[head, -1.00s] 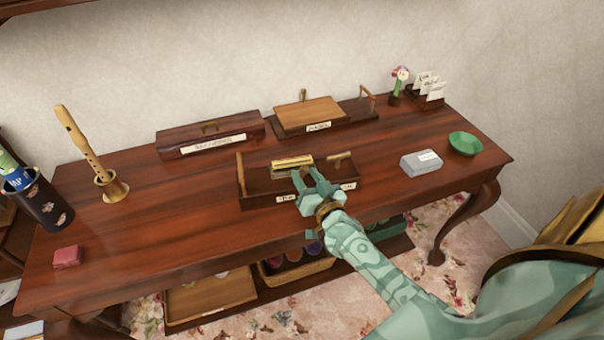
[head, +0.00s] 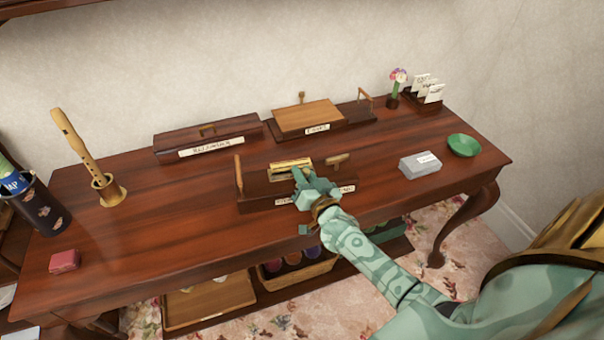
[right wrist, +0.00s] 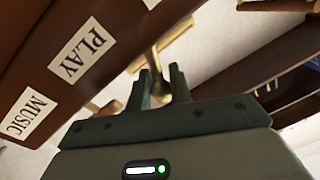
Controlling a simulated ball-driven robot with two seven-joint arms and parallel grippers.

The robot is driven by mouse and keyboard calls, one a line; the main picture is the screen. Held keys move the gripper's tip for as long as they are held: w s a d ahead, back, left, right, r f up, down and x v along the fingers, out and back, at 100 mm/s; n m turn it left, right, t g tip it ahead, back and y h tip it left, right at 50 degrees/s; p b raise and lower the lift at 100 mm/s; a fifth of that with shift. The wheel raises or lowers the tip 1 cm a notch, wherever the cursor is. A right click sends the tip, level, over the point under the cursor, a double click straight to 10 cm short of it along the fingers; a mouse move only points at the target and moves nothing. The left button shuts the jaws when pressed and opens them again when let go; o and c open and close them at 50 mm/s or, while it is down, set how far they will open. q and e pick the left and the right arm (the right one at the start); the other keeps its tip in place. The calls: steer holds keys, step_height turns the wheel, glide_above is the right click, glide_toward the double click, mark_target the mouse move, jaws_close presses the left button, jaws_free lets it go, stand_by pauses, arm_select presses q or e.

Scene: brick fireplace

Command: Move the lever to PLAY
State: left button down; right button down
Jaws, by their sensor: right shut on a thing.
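A dark wooden box (head: 262,189) stands at the middle of the desk's front, with a brass plate on top and label cards on its front face. The right wrist view shows its PLAY card (right wrist: 82,50) and MUSIC card (right wrist: 27,114). A brass-coloured lever (right wrist: 160,50) with a crosspiece stands out at the box, nearer the PLAY card. My right gripper (head: 303,178) is at the box's front; in the right wrist view its green fingers (right wrist: 164,84) are shut on the lever's stem. The gripper hides the lever in the head view. My left gripper is out of view.
Two more labelled boxes, one closed (head: 190,140) and one with a light wooden top (head: 308,115), stand behind. A recorder on a stand (head: 85,150) is left. The desk's left middle is clear.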

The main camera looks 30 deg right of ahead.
steer(key=shift+m, duration=0.3)
steer(key=c, duration=1.3)
jaws_free()
steer(key=shift+o, duration=0.2)
steer(key=shift+d, duration=0.1)
steer(key=s+a+p, duration=0.2)
steer(key=s, duration=1.4)
steer(key=shift+s+a+f+p, duration=0.15)
steer(key=shift+a+f+p, duration=0.15)
steer(key=shift+p, duration=0.1)
